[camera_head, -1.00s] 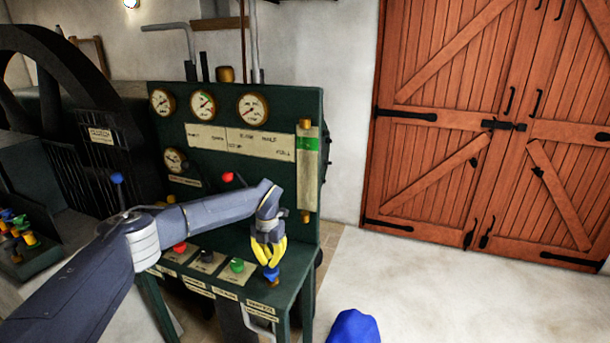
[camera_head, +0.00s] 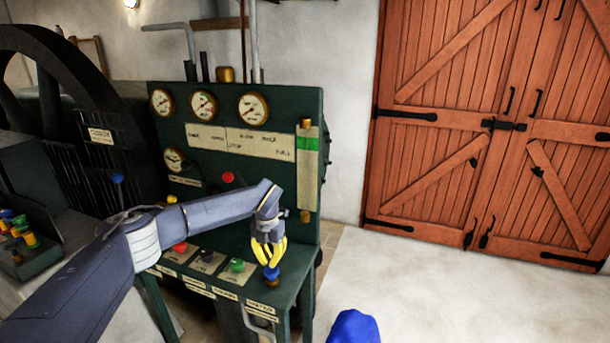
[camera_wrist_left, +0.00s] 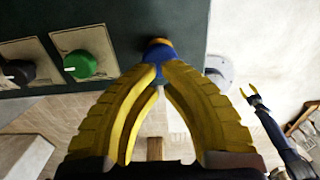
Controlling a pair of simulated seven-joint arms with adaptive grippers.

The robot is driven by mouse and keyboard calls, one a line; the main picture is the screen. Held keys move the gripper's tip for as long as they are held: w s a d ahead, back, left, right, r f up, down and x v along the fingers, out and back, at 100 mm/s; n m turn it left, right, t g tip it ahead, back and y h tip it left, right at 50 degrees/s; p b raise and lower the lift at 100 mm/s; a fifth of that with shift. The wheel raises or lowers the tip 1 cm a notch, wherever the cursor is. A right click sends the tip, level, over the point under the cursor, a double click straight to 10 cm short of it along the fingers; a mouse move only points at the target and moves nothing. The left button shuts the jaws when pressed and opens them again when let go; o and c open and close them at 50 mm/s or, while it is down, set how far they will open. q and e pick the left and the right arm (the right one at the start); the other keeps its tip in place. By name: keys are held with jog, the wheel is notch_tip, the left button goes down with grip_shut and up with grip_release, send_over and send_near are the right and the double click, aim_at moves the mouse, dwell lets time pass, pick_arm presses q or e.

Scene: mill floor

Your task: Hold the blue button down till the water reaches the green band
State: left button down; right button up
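The blue button (camera_head: 271,273) stands at the right front corner of the green machine's ledge, with an orange-brown collar under it. My left gripper (camera_head: 270,262) points down at it from above. In the left wrist view the yellow fingertips (camera_wrist_left: 161,70) close in on both sides of the blue button (camera_wrist_left: 158,50) and seem to touch it. How far the button is pressed does not show. The upright gauge (camera_head: 308,185) on the panel's right edge has a green band (camera_head: 308,143) near its top; no clear water line shows. My right gripper (camera_wrist_left: 249,97) shows small in the left wrist view, its fingers apart and empty.
Dials (camera_head: 253,108) line the panel top. A red knob (camera_head: 228,178) is mid-panel. Open floor (camera_head: 430,285) lies right, before wooden doors (camera_head: 480,150).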

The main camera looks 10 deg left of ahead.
aim_at(271, 270)
pick_arm(q)
jog(key=shift+f, duration=2.35)
dwell(5.7)
